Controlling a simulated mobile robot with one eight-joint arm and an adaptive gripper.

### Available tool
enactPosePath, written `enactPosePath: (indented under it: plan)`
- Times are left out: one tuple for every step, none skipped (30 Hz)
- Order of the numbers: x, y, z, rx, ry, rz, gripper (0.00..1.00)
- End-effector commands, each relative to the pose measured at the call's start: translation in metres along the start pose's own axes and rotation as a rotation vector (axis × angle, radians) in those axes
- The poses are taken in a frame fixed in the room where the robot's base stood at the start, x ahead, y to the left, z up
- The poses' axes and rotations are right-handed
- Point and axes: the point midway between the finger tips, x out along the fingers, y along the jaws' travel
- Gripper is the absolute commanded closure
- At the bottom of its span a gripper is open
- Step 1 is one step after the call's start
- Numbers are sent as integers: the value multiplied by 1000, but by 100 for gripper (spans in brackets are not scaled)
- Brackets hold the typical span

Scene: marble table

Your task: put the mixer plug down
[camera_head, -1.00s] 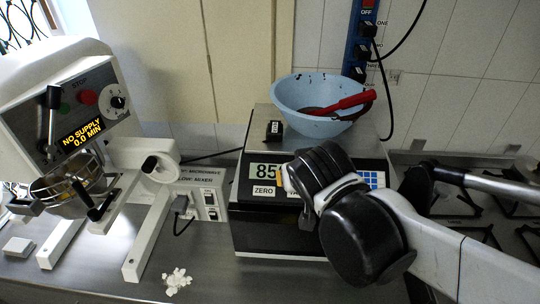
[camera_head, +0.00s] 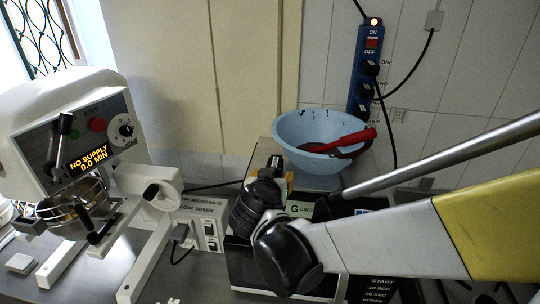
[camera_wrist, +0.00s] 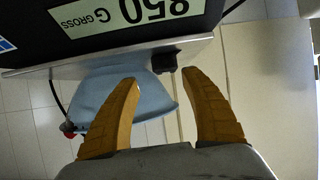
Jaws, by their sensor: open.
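A small black plug with a pale label, seemingly the mixer plug (camera_head: 274,163), rests on the scale's top at its left side, left of the blue bowl. It also shows as a dark block (camera_wrist: 164,59) at the scale's edge in the wrist view, beyond my fingertips. My gripper (camera_wrist: 159,77) is open, with its two orange fingers apart and nothing between them. In the head view, my wrist hides most of the gripper (camera_head: 289,181) in front of the scale, and it appears close to the plug. I cannot tell whether they touch.
The scale (camera_head: 243,268) carries a blue bowl (camera_head: 300,130) with a red-handled tool (camera_head: 345,142). The white mixer (camera_head: 60,110) stands left, showing NO SUPPLY. A socket box (camera_head: 208,226) with a cable stands beside it. A blue power strip (camera_head: 370,65) hangs on the wall.

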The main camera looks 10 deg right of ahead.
Motion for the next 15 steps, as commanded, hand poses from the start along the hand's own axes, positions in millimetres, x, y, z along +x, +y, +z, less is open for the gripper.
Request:
enactPosePath:
  plan:
    - [3, -8, -1, 8, 22, -5, 46]
    - [4, -11, -2, 14, 33, -7, 46]
    - [6, -14, -3, 21, 44, -7, 46]
    - [8, -15, -3, 24, 49, -7, 46]
    - [12, -16, -3, 27, 53, -7, 46]
    - [17, -16, -4, 28, 55, -6, 46]
    - [22, -16, -4, 30, 55, -6, 46]
    - [28, -16, -4, 31, 56, -5, 46]
    - [35, -15, -4, 30, 55, -5, 46]
    - [40, -15, -5, 29, 55, -4, 46]
    - [45, -15, -5, 29, 55, -4, 46]
    - [51, -15, -6, 29, 55, -6, 46]
    - [54, -15, -6, 30, 54, -6, 46]
    - [57, -15, -6, 29, 54, -6, 46]
    - [60, -15, -6, 29, 54, -6, 46]
